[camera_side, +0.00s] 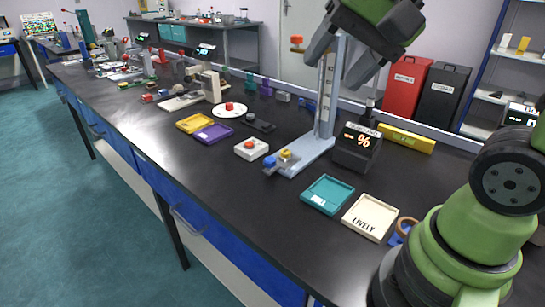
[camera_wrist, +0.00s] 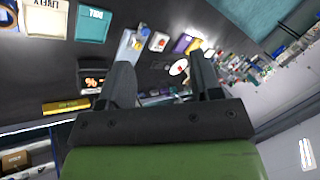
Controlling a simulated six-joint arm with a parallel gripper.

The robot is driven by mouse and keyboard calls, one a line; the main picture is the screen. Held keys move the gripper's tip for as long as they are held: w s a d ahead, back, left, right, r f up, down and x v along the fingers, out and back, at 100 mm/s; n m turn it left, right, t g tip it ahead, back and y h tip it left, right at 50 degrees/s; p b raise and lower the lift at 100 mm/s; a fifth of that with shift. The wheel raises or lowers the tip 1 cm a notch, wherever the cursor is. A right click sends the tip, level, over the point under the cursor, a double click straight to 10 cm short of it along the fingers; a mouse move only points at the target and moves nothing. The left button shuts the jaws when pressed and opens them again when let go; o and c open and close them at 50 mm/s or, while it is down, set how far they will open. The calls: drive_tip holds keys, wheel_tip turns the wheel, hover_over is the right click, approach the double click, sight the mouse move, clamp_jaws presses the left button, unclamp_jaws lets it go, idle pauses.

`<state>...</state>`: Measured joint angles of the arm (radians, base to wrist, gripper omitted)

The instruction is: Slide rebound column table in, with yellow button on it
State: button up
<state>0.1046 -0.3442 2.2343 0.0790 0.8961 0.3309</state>
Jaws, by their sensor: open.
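The rebound column (camera_side: 324,95) stands upright on a pale blue base (camera_side: 306,160). At the base's front end is a small column table (camera_side: 288,163) with a yellow button (camera_side: 286,154) on it. A blue knob (camera_side: 269,162) sticks out at its front. An orange piece (camera_side: 296,39) is near the column's top. In the wrist view the pale blue base (camera_wrist: 124,47) shows beyond the fingers; the table there is too small to make out clearly. My gripper (camera_side: 342,58) is open and empty, high up by the column's top. It also shows in the wrist view (camera_wrist: 164,78).
A black display box (camera_side: 357,148) stands right of the base. A white box with a red button (camera_side: 251,148) is left of the table. A teal tray (camera_side: 327,194), a cream tray (camera_side: 370,217) and a yellow bar (camera_side: 406,138) lie to the right. The bench front is clear.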

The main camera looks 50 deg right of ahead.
drive_tip(key=w+d+f+m, duration=0.2)
drive_tip(key=w+m, duration=0.3)
drive_tip(key=w, duration=0.1)
drive_tip(key=m+g+y, duration=0.1)
drive_tip(key=m+g, duration=0.2)
drive_tip(key=m, duration=0.9)
hover_over(270, 159)
drive_tip(key=s+d, duration=0.3)
wheel_tip(270, 159, down, 17)
drive_tip(key=x, duration=1)
drive_tip(key=shift+w, duration=0.25)
clamp_jaws()
drive_tip(key=d, duration=1.1)
drive_tip(key=shift+d, duration=0.3)
